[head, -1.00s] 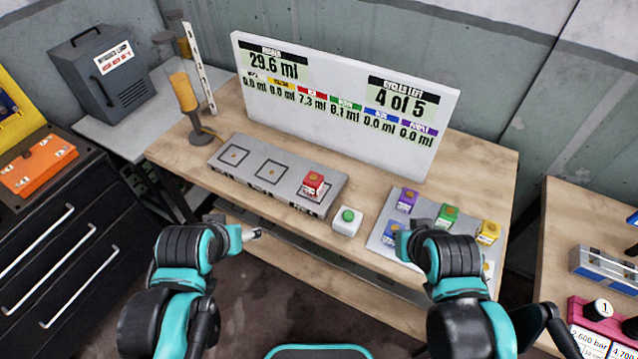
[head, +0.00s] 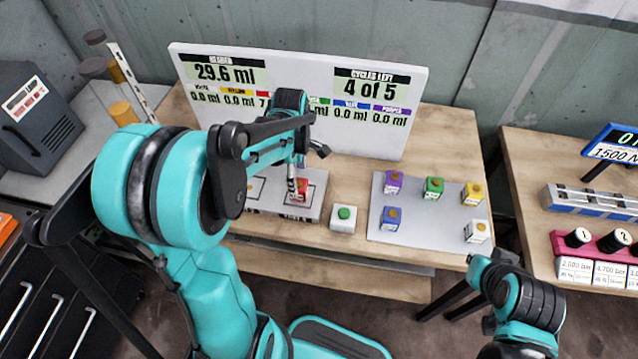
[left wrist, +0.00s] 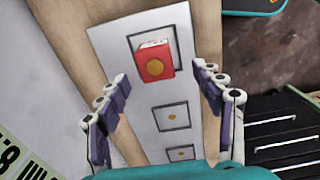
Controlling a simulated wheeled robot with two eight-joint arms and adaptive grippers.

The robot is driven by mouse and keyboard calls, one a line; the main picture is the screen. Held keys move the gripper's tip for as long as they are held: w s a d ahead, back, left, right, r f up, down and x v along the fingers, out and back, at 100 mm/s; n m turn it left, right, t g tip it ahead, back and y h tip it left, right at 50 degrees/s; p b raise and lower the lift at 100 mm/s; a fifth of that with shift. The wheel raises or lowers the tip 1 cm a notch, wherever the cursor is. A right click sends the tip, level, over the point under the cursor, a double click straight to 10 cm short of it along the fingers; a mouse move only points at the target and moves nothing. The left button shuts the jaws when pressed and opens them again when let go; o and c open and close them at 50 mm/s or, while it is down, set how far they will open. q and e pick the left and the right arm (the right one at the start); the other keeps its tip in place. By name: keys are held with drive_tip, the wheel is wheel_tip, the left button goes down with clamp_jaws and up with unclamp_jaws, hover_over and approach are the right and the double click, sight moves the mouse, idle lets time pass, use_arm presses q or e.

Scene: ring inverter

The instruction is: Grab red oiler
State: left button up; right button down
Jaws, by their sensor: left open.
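The red oiler (head: 299,187) is a small red block with an orange round top, upright on a marked square at the right end of the grey stand (head: 316,190). In the left wrist view the oiler (left wrist: 155,63) lies ahead, between and beyond the two fingers. My left gripper (left wrist: 158,95) is open, reaching over the stand, with nothing between its fingers. In the head view the left gripper (head: 297,178) is close to the oiler and partly covers it. My right arm is low at the right; its fingers are not clearly visible.
A white box with a green button (head: 343,217) stands right of the stand. A grey tray (head: 410,215) holds purple, green, yellow, blue and white oilers. A white display board (head: 400,80) stands behind. The stand's other squares (left wrist: 172,117) are empty.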

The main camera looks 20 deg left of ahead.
sight(299, 184)
use_arm(q)
drive_tip(key=f, duration=0.1)
drive_tip(key=f+b, duration=0.1)
drive_tip(key=f, duration=0.1)
drive_tip(key=shift+w, duration=0.2)
drive_tip(key=f+b, duration=0.1)
drive_tip(key=f, duration=0.1)
drive_tip(key=f+b, duration=0.1)
drive_tip(key=f, duration=0.2)
drive_tip(key=shift+w+a, duration=0.1)
drive_tip(key=shift+w, duration=0.1)
drive_tip(key=shift+c, duration=0.6)
drive_tip(key=c, duration=1.2)
